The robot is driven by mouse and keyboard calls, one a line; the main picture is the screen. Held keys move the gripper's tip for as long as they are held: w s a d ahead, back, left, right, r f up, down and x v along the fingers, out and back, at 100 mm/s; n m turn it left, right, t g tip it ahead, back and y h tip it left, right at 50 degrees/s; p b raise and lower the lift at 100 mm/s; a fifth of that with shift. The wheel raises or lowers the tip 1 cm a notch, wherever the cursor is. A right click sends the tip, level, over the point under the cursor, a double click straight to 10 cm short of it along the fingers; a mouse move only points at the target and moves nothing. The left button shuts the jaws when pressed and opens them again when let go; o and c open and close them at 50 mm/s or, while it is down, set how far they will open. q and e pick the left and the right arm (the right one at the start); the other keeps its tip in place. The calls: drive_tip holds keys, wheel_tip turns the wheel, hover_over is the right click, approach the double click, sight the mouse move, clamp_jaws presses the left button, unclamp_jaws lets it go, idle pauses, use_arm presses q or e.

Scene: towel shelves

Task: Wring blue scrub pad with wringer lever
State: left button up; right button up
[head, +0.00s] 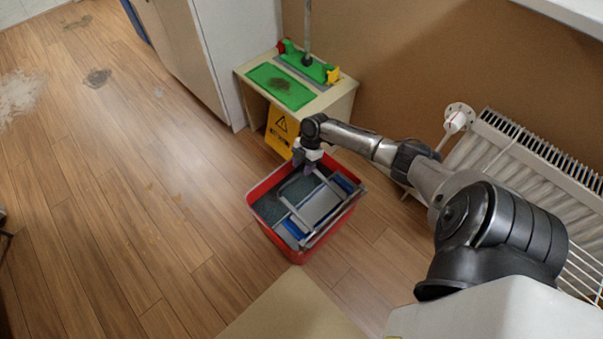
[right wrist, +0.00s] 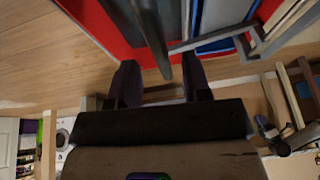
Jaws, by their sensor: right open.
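A red bucket (head: 262,188) stands on the floor with a grey wringer frame (head: 322,208) in its top. Blue pieces show beside the frame, at the right (head: 347,184) and at the near left (head: 293,228); I cannot tell which is the scrub pad. My right gripper (head: 305,166) is over the bucket's far side, pointing down, open. In the right wrist view the open fingers (right wrist: 160,82) have a dark grey bar (right wrist: 150,38), likely the wringer lever, reaching towards the gap between them. Whether they touch it is unclear. My left gripper is out of view.
A small cabinet (head: 345,98) with a green mat (head: 279,87) stands behind the bucket. A yellow warning sign (head: 280,130) leans at its front. A radiator (head: 525,150) is at the right. The wooden floor to the left is clear except for stains.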

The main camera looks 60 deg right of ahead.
drive_tip(key=shift+b+x, duration=0.4)
drive_tip(key=shift+x, duration=0.8)
drive_tip(key=shift+c, duration=0.2)
clamp_jaws()
